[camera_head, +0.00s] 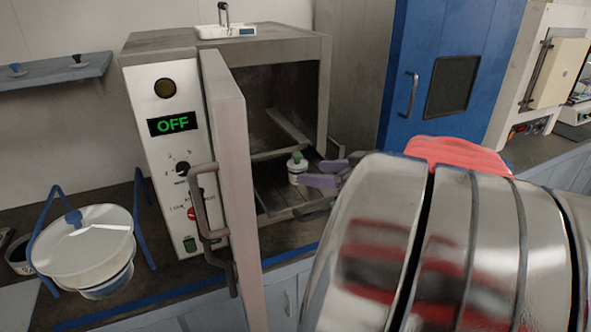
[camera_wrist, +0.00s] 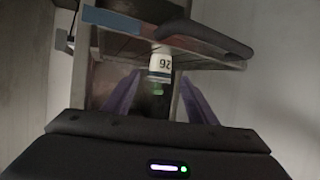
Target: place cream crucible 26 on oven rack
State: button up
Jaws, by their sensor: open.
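Cream crucible 26 (camera_head: 297,173), with a green knob on top, stands upright inside the oven on the oven rack (camera_head: 275,200). In the wrist view the crucible (camera_wrist: 161,63) shows its "26" label upside down, just beyond and between my fingertips. My gripper (camera_head: 316,174) has purple fingers and is open, just right of the crucible in the head view, with nothing held. It also shows in the wrist view (camera_wrist: 160,82), with its fingers spread apart. Whether a finger still touches the crucible cannot be told.
The oven door (camera_head: 232,190) stands open to the left of the opening. The oven display (camera_head: 173,123) reads OFF. A small scale (camera_head: 225,31) sits on the oven top.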

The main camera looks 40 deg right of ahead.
jog(key=shift+v, duration=2.25)
